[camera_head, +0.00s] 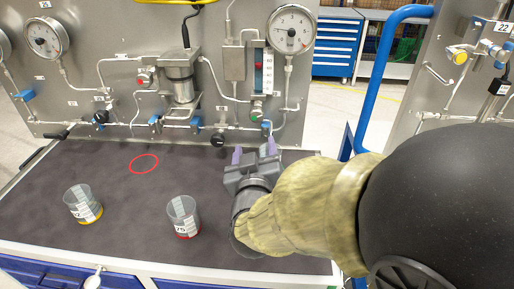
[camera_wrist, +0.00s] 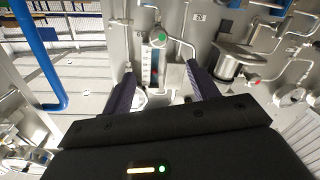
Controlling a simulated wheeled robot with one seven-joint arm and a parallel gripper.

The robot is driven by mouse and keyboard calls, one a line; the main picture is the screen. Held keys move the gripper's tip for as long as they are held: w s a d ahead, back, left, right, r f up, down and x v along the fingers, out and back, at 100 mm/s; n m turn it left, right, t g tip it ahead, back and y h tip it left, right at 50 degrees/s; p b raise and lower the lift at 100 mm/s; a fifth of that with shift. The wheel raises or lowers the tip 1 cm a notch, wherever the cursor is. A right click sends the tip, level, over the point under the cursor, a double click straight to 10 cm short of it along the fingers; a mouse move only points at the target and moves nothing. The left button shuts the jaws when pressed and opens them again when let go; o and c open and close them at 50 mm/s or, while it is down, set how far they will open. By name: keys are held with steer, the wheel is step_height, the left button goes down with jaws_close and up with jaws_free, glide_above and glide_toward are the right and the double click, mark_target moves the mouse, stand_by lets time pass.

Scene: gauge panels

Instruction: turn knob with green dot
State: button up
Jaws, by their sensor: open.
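The knob with the green dot (camera_head: 257,113) sits on the grey panel at the foot of the flow meter in the head view. In the wrist view, which is upside down, the knob (camera_wrist: 158,38) shows its green face just beyond and between my fingertips. My gripper (camera_head: 254,153) is open and empty, above the dark mat's back edge and in front of the panel. Its two purple fingers also show in the wrist view (camera_wrist: 160,72), apart from the knob.
A red-dotted knob (camera_head: 145,79), a metal cylinder (camera_head: 181,78) and pipes with valves line the panel. Two clear cups, one yellow-based (camera_head: 83,205) and one red-based (camera_head: 184,218), stand on the mat (camera_head: 125,215). A blue rail (camera_head: 378,80) rises at the right.

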steer(key=shift+s+f+b, duration=0.15)
steer(key=shift+s+b, duration=0.2)
steer(key=shift+s, duration=0.15)
